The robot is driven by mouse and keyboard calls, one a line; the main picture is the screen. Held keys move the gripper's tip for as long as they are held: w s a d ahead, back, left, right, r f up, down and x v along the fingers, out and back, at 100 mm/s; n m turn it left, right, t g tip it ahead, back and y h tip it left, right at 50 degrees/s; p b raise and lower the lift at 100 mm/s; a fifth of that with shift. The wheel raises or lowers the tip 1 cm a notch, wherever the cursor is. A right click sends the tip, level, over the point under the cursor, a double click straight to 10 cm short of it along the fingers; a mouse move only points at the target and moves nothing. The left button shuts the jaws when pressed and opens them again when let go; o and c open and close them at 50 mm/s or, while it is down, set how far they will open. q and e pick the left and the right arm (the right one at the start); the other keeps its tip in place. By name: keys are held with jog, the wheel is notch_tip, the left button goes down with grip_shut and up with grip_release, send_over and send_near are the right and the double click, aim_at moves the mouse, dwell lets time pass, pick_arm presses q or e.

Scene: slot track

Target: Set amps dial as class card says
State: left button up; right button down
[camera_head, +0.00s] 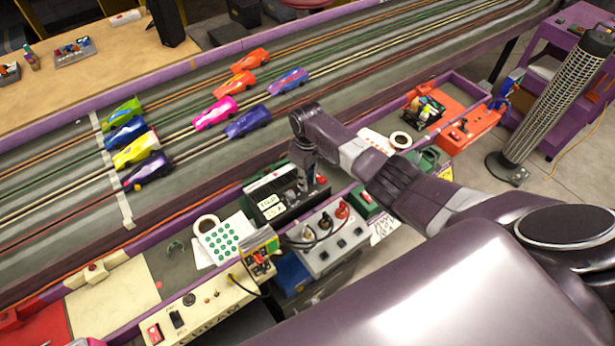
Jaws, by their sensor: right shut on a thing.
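A black power supply box (284,196) with two pale, lit-looking readouts (270,206) on its front stands on the purple-edged shelf beside the track. My right gripper (308,186) reaches down to the right part of this box. It is shut on what seems to be the amps dial there; the fingers hide the dial, so its setting cannot be read. A white card with green dots (221,243) lies to the left. I cannot tell which is the class card. My left gripper is not in view.
A grey box with knobs (325,238) stands just in front of the black box. A cream switch panel (215,308) is at lower left. Several toy cars, such as the yellow one (136,151), are on the slot track. Rolls of tape (206,224) lie nearby.

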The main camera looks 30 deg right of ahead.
jog(key=m+p, duration=0.1)
jog(key=m, duration=0.2)
jog(key=shift+w+r+m, duration=0.1)
jog(key=shift+r+m, duration=0.05)
jog(key=shift+m, duration=0.15)
jog(key=shift+m+p, duration=0.65)
jog(key=shift+m, duration=1.25)
jog(key=shift+w, duration=0.1)
jog(key=c, duration=1.8)
grip_release()
notch_tip(320, 180, up, 12)
